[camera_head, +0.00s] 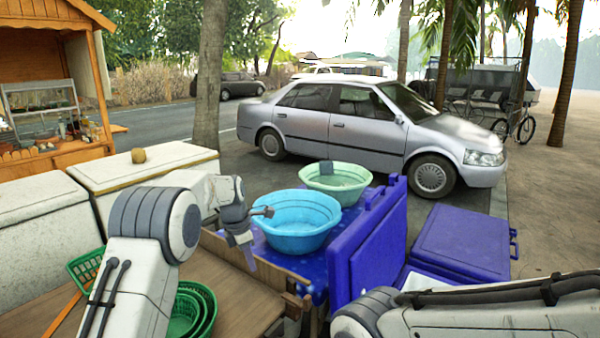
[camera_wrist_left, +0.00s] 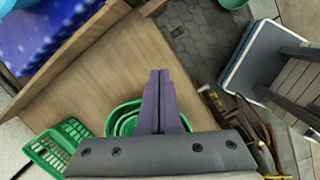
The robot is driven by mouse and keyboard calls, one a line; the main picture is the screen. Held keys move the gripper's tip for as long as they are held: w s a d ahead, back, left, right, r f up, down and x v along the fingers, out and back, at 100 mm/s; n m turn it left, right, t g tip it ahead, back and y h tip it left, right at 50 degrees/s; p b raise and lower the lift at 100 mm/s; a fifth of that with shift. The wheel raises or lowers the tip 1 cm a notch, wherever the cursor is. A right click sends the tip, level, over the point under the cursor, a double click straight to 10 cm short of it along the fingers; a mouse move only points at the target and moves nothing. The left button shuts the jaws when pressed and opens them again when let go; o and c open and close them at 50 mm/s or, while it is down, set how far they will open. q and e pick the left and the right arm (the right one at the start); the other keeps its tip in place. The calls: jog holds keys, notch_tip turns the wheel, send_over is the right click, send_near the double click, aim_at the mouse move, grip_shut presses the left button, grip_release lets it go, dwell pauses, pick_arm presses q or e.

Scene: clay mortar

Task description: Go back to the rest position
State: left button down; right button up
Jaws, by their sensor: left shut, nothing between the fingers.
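My left gripper (camera_head: 250,264) hangs above the wooden table top (camera_head: 225,285), its fingers pointing down. In the left wrist view its two dark purple fingers (camera_wrist_left: 159,74) are pressed together with nothing between them. Beyond them in that view are nested green baskets (camera_wrist_left: 122,118), which also show in the head view (camera_head: 207,300), partly hidden behind my left arm. My right arm crosses the lower right of the head view; its gripper is outside the picture.
A blue basin (camera_head: 297,240) and a pale green basin (camera_head: 335,190) stand behind the gripper, beside an upright blue panel (camera_head: 370,250). A blue box (camera_head: 463,240) is at right. A green slotted basket (camera_wrist_left: 62,146) lies at the table's edge. White chests (camera_head: 45,225) stand left.

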pick_arm(q)
jog(key=s+d+r+m, duration=0.2)
jog(key=s+d+m, duration=0.2)
jog(key=s+m, duration=0.3)
jog(key=s+d+r+m+g, duration=0.1)
jog(key=s+d+r+m, duration=0.25)
jog(key=s, duration=0.55)
jog(key=s+d+r+m, duration=0.2)
jog(key=s+d+m, duration=0.2)
jog(key=s+m, duration=0.35)
jog(key=s+a+f+m, duration=0.1)
jog(key=s+m, duration=0.5)
jog(key=s, duration=0.3)
jog(key=s+a+f+m, duration=0.2)
jog(key=s+m, duration=0.4)
jog(key=s, duration=0.4)
jog(key=shift+s+a+f+m+g+y, duration=0.15)
jog(key=shift+s+f+m+g+y, duration=0.05)
jog(key=shift+s+m+g+y, duration=0.1)
